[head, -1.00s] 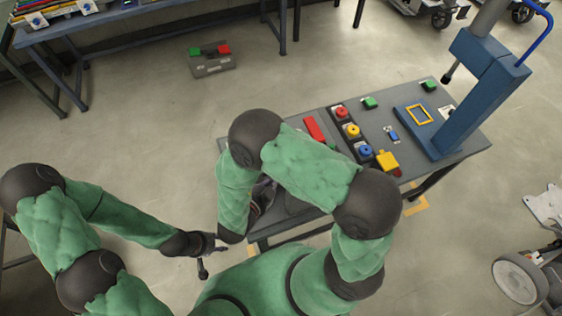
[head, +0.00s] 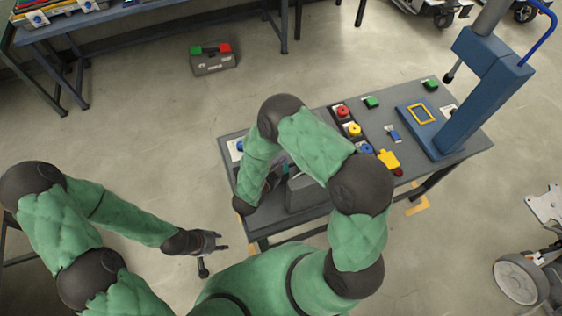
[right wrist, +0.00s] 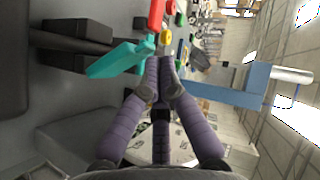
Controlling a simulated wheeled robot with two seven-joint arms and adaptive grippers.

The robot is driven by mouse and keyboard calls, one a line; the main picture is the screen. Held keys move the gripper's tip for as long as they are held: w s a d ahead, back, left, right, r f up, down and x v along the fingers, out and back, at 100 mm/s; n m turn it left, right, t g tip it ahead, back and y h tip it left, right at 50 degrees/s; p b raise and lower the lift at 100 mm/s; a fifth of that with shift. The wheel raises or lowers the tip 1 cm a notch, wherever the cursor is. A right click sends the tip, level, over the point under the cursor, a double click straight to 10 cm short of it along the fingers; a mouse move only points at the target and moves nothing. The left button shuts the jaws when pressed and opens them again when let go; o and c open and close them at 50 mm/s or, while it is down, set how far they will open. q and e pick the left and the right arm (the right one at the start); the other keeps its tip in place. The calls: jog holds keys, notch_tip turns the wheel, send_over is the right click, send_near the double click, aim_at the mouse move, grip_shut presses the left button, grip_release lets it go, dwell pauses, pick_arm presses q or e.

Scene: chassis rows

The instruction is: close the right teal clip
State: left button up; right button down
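A teal clip (right wrist: 120,58) lies in the upper left of the right wrist view, beside dark blocks (right wrist: 80,30). In the head view only a small teal part (head: 285,168) shows behind my right arm. My right gripper (right wrist: 160,72) has its purple-grey fingertips together, close beside the clip's right end. I see nothing between them, and cannot tell whether they touch the clip. In the head view this gripper (head: 271,183) is mostly hidden under its forearm at the bench's near left. My left gripper (head: 215,244) has spread fingers and is empty, left of the bench.
The grey bench (head: 455,150) bears red, yellow, blue and green buttons, a yellow frame (head: 420,114) and a yellow block (head: 388,160). A blue post (head: 480,95) stands at its right. A grey box (head: 305,195) is near my right gripper. A toolbox (head: 213,66) is on the floor.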

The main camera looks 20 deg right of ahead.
jog(key=shift+w+n+g+y+p, duration=0.3)
jog(key=shift+w+n+g+p, duration=0.1)
jog(key=shift+w+p, duration=0.15)
dwell(0.5)
jog(key=shift+w+d+f+n+g+p, duration=0.15)
jog(key=shift+w+n+g+p, duration=0.35)
jog(key=shift+w+g+p, duration=0.35)
jog(key=shift+w+f+n+g+y+p, duration=0.3)
jog(key=shift+w+n+g+y+p, duration=0.15)
jog(key=shift+g, duration=0.3)
jog(key=shift+w+f+n+g, duration=0.25)
jog(key=shift+w+f+g, duration=0.25)
jog(key=shift+g, duration=0.2)
jog(key=shift+w+f+b, duration=0.45)
jog(key=shift+w+f, duration=0.35)
jog(key=shift+f, duration=0.25)
jog(key=shift+s, duration=0.15)
